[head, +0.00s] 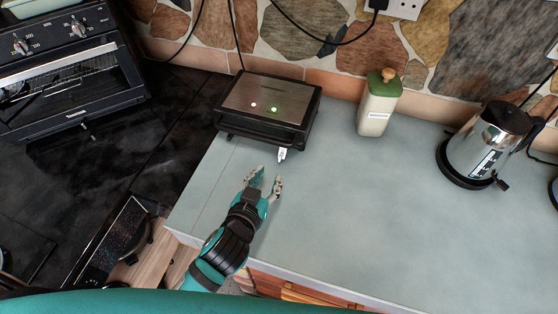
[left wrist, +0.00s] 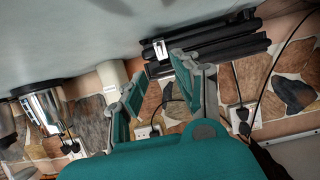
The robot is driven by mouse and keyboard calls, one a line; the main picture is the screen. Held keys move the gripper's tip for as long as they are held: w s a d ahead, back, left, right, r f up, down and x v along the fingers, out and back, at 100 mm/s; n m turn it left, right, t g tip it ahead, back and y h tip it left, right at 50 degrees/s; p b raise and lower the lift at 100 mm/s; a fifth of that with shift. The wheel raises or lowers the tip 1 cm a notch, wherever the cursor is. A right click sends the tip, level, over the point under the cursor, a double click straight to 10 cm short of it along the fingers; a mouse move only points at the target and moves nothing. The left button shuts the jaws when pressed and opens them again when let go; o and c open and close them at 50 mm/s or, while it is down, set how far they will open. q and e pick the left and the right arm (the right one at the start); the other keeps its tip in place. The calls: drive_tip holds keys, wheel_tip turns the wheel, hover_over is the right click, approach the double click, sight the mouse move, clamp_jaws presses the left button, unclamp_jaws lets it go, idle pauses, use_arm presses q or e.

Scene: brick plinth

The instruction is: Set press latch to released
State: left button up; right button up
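The press (head: 268,97) is a dark, flat appliance with a steel top, standing closed at the back of the counter. A red and a green light show on its lid. In the left wrist view the picture is turned over; the press (left wrist: 215,45) and the latch (left wrist: 161,49) show beyond the open fingers (left wrist: 153,80). My right gripper is not in view.
A cream bottle with a green top (head: 379,105) stands right of the press. A steel kettle (head: 487,145) stands further right. A black oven (head: 70,65) is at the left. The counter (head: 365,205) is clear in the middle. A stone wall rises behind.

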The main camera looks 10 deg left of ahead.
sight(280, 158)
use_arm(q)
drive_tip(key=b+x, duration=0.4)
drive_tip(key=x, duration=0.6)
drive_tip(key=shift+w+f, duration=0.15)
drive_tip(key=shift+f, duration=0.05)
clamp_jaws()
drive_tip(key=shift+r, duration=0.1)
